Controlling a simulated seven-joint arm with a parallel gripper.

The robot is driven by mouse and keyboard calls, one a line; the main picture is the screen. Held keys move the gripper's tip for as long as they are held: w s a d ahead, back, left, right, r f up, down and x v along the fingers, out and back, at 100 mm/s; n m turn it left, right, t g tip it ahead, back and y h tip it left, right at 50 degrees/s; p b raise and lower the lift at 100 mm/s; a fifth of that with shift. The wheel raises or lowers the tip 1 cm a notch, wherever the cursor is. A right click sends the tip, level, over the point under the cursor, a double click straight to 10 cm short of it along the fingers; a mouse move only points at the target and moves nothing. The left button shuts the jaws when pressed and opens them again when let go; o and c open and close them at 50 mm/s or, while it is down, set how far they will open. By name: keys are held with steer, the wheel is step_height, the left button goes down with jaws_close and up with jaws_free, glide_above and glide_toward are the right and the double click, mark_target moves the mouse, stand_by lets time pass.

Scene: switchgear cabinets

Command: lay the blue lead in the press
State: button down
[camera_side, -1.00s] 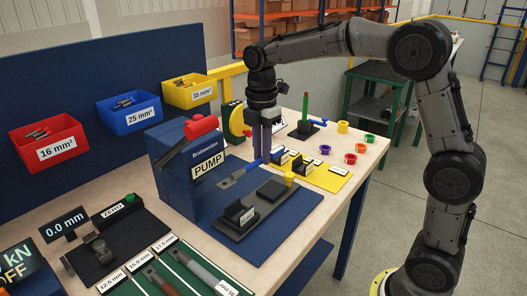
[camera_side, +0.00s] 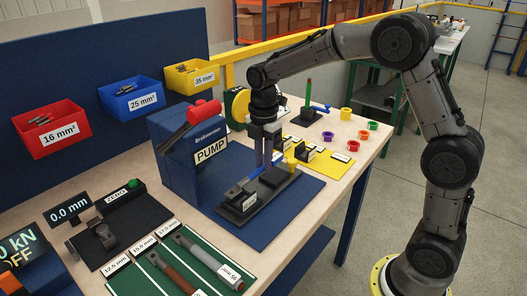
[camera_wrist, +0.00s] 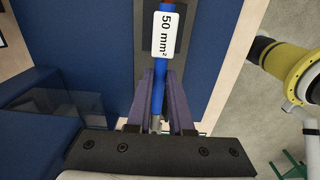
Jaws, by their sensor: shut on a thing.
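My gripper (camera_side: 264,164) is shut on the blue lead (camera_side: 254,175), fingers pointing down. The wrist view shows the lead (camera_wrist: 157,97) between my two purple fingers, with a white "50 mm²" tag (camera_wrist: 163,32) on it. Contact between lug and die is unclear.
The blue "PUMP" box (camera_side: 190,160) with a red-tipped lever (camera_side: 203,112) stands close on the left. A yellow mat (camera_side: 334,160) with small black blocks lies behind. Coloured rings are at right.

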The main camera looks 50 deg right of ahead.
steer(key=shift+f, duration=2.05)
steer(key=shift+a, duration=0.35)
steer(key=c, duration=0.7)
jaws_free()
steer(key=shift+f, duration=0.1)
steer(key=shift+c, duration=0.2)
